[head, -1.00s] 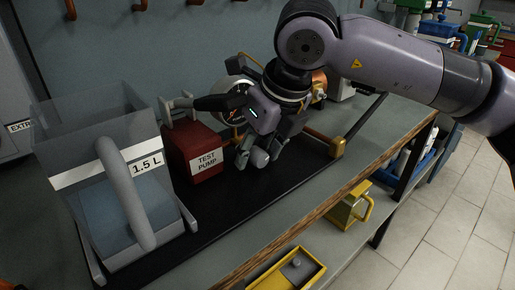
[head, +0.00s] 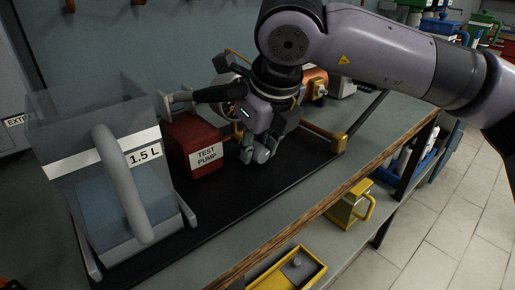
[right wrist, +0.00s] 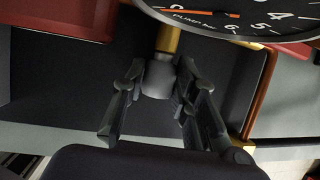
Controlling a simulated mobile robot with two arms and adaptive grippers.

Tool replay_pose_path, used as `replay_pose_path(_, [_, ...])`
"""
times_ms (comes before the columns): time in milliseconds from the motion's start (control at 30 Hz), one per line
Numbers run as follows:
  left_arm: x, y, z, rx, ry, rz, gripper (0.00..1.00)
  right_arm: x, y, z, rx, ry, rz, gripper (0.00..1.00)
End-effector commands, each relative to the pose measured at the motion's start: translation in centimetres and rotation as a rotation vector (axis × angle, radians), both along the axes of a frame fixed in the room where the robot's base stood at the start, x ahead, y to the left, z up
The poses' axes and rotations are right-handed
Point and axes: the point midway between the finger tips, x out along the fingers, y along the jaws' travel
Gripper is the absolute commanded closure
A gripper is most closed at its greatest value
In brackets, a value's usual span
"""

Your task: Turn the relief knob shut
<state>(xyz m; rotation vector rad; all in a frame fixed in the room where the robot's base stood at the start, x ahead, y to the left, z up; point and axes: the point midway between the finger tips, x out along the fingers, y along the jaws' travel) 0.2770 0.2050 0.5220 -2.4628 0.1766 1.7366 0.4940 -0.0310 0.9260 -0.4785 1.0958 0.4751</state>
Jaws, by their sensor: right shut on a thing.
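The relief knob (right wrist: 158,80) is a small grey cylinder on a brass stem (right wrist: 168,40), below the gauge in the right wrist view. My right gripper (head: 258,153) reaches down over the black base beside the red test pump. In the right wrist view its two fingers (right wrist: 160,90) stand on either side of the knob and are shut on it. In the head view the fingers and wrist largely hide the knob. The gauge (right wrist: 240,15) shows a red needle and is partly cut off. My left gripper is not in view.
The red test pump (head: 205,156) with its grey handle is close on the left. A clear tank marked 1.5 L (head: 60,135) stands further left. A copper-coloured pipe (head: 322,133) and brass fitting (head: 340,143) lie to the right. The bench's wooden front edge (head: 340,195) is in front.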

Motion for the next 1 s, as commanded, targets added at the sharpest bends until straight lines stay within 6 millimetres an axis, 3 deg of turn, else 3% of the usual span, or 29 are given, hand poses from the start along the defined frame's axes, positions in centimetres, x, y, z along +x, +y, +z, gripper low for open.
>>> replay_pose_path(133, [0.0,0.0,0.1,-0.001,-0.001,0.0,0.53,0.0,0.1,0.1,0.005,0.002,0.0,1.0])
replay_pose_path(167, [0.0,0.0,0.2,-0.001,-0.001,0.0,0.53,0.0,0.1,0.1,0.005,0.002,0.0,0.73])
replay_pose_path(467, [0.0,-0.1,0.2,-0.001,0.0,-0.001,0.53,0.0,0.1,0.0,0.005,0.002,0.0,0.53])
replay_pose_path(800, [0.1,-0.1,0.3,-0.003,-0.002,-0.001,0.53,-0.1,0.0,0.3,0.006,0.003,0.001,0.53])
replay_pose_path(1000, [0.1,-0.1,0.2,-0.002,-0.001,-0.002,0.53,-1.1,-0.3,3.0,0.007,-0.001,0.001,0.53])
